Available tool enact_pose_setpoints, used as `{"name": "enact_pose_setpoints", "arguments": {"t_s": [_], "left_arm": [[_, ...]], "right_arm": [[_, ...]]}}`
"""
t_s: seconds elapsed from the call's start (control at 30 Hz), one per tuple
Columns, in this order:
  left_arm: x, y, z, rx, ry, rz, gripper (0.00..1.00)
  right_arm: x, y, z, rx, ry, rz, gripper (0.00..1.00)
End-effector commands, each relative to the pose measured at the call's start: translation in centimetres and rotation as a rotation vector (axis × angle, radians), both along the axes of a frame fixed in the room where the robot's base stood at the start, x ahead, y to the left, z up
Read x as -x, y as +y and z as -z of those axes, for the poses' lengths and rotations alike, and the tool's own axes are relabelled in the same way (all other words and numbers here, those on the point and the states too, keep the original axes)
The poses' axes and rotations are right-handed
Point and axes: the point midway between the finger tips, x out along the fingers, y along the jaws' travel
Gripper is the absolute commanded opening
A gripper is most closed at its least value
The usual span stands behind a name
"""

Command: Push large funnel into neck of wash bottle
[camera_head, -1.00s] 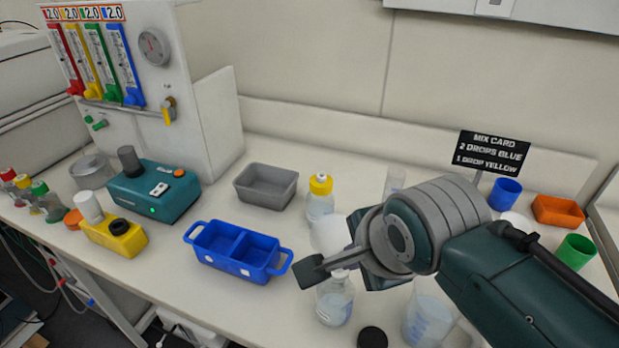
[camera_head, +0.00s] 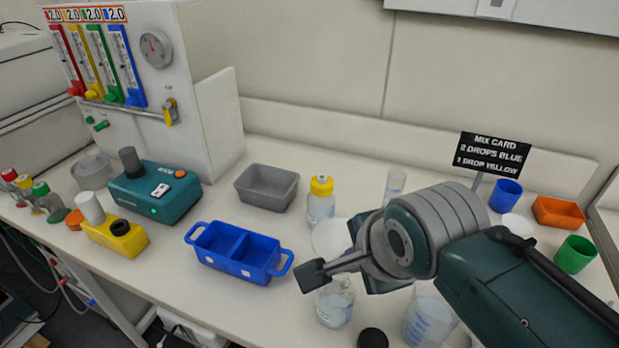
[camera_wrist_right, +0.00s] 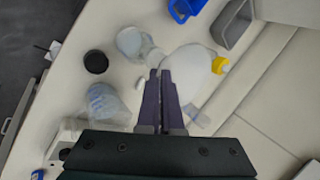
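A clear bottle with a little liquid, which looks like the wash bottle (camera_head: 335,308), stands upright below my right gripper; it also shows in the right wrist view (camera_wrist_right: 130,42). A whitish round shape, probably the large funnel (camera_head: 328,238), shows just behind and above the bottle's neck. In the right wrist view it is a broad pale shape (camera_wrist_right: 190,68) right of the fingertips. I cannot tell whether its stem is in the neck. My right gripper (camera_wrist_right: 160,73) has its fingers together, close to the neck and funnel. I see nothing clearly held. My left gripper is out of view.
A yellow-capped bottle (camera_head: 320,203) stands behind the funnel. A beaker (camera_head: 428,322) and black cap (camera_head: 373,339) lie at the front. A blue two-part tray (camera_head: 235,255) and grey bin (camera_head: 267,186) are left, with free table between tray and bottle.

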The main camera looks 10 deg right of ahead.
Motion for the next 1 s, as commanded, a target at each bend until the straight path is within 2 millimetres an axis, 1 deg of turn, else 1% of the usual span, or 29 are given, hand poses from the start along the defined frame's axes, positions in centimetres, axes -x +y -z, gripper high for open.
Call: {"name": "enact_pose_setpoints", "arguments": {"t_s": [0.3,1.0], "left_arm": [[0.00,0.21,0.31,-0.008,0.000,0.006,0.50],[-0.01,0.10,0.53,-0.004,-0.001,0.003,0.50]], "right_arm": [[0.00,0.04,0.52,-0.001,0.001,-0.001,0.00],[0.01,0.03,0.92,-0.001,0.001,-0.001,0.00]]}}
